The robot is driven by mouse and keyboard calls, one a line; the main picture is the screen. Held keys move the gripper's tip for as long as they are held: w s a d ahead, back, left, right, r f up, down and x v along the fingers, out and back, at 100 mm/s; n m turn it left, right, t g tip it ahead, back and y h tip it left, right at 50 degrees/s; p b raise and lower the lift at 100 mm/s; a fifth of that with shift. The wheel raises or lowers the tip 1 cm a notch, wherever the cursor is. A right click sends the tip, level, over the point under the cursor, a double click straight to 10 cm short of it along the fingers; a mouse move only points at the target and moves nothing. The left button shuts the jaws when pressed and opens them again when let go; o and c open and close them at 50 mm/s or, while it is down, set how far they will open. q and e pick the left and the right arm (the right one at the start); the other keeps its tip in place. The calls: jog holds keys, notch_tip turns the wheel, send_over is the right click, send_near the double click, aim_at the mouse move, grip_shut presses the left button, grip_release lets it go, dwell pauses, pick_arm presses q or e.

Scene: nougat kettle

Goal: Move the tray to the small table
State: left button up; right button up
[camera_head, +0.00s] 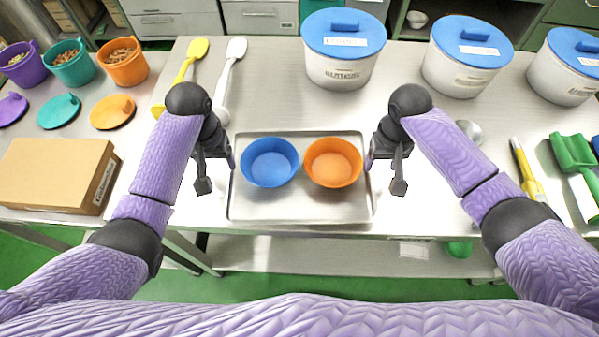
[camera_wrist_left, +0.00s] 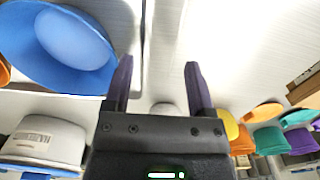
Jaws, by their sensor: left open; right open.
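A metal tray (camera_head: 300,212) lies flat on the steel table. It holds a blue bowl (camera_head: 269,162) and an orange bowl (camera_head: 333,162) side by side. My left gripper (camera_head: 226,155) is open at the tray's left edge. My right gripper (camera_head: 373,155) is open at its right edge. Neither is visibly closed on the rim. In the left wrist view, the open fingers (camera_wrist_left: 160,78) have the tray's edge near the left finger, and the blue bowl (camera_wrist_left: 65,45) shows at upper left. I cannot tell which surface is the small table.
Several white tubs with blue lids (camera_head: 343,48) stand at the back. A cardboard box (camera_head: 58,175) and colored buckets (camera_head: 124,62) with loose lids are at left. Yellow (camera_head: 188,68) and white (camera_head: 233,62) spatulas lie behind the tray. A green scoop (camera_head: 574,152) lies at right.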

aim_at(222, 173)
pick_arm(q)
jog(key=shift+f, duration=1.9)
pick_arm(e)
jog(key=shift+f, duration=1.95)
pick_arm(q)
jog(key=c, duration=0.9)
pick_arm(e)
grip_shut()
pick_arm(q)
grip_shut()
